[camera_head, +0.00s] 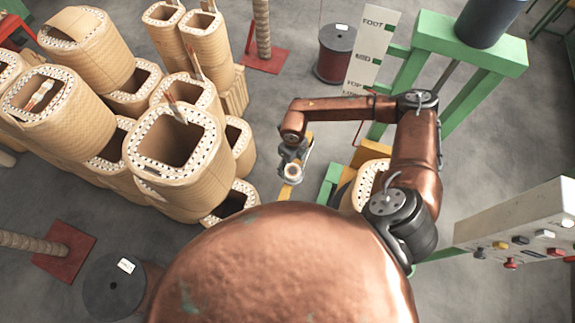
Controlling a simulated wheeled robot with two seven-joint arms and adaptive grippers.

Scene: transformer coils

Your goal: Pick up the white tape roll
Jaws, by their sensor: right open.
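My right arm reaches in from the right, and its gripper (292,158) points down near the middle of the picture. The gripper is open. A small pale ring (293,171), which looks like the white tape roll, shows right at the gripper's lower end. The fingers are small and dark, and I cannot tell whether they touch the ring or stand around it. A yellow bar (285,192) shows just below it. My left gripper is not in view.
Several tan wrapped coils (179,150) stand close on the left. A green stand (470,42) and a grey control box (520,225) with coloured buttons are on the right. A dark spool (334,55) stands at the back. Grey floor is clear between the coils and my arm.

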